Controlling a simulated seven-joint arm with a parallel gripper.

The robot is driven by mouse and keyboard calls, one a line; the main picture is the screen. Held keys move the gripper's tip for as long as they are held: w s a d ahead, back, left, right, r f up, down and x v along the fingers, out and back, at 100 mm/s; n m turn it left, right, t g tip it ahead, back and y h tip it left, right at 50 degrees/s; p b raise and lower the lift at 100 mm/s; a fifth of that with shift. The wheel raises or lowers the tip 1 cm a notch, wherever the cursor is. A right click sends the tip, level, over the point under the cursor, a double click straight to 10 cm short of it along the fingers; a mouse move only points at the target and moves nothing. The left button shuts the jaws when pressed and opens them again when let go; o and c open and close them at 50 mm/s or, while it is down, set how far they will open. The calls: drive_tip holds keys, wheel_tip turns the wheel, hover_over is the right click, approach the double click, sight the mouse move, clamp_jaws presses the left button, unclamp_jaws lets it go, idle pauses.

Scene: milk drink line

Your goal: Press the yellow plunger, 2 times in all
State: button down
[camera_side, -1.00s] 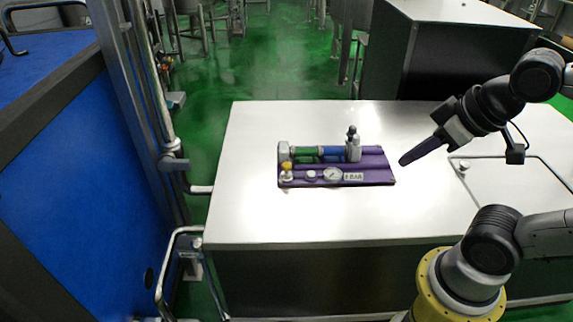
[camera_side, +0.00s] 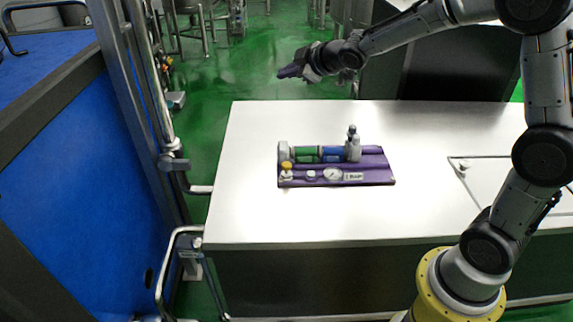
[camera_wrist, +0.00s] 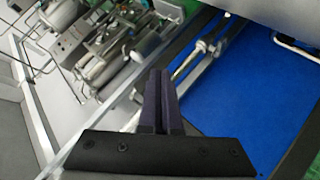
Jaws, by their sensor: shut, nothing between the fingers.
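The yellow plunger (camera_side: 287,166) stands at the left front corner of a purple board (camera_side: 375,178) on the white table. The board also carries a green and blue cylinder (camera_side: 320,153), a round gauge (camera_side: 333,174) and a grey fitting (camera_side: 354,147). My gripper (camera_side: 283,73) is shut and empty. It is well above and apart from the plunger, and it points to the left in the side view. In the wrist view its two dark fingers (camera_wrist: 160,92) lie together. The plunger and board are not visible in the wrist view.
The white table (camera_side: 440,210) is mostly bare around the board. A blue-sided unit (camera_side: 80,160) with metal rails stands left of the table. A grey cabinet (camera_side: 450,68) stands behind it. Green floor (camera_side: 260,60) shows beyond the table.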

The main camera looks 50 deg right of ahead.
drive_tip(key=w+d+f+g, duration=0.1)
drive_tip(key=w+f, duration=0.1)
drive_tip(key=f, duration=0.4)
drive_tip(key=w+d+f, duration=0.2)
drive_tip(key=w+f, duration=0.1)
drive_tip(key=f, duration=0.2)
drive_tip(key=g, duration=0.2)
hover_over(290, 165)
wheel_tip(290, 165, down, 11)
drive_tip(key=shift+a+r, duration=0.1)
drive_tip(key=shift+r, duration=0.05)
drive_tip(key=shift+f, duration=4.4)
drive_tip(key=shift+f, duration=0.15)
drive_tip(key=shift+f, duration=0.25)
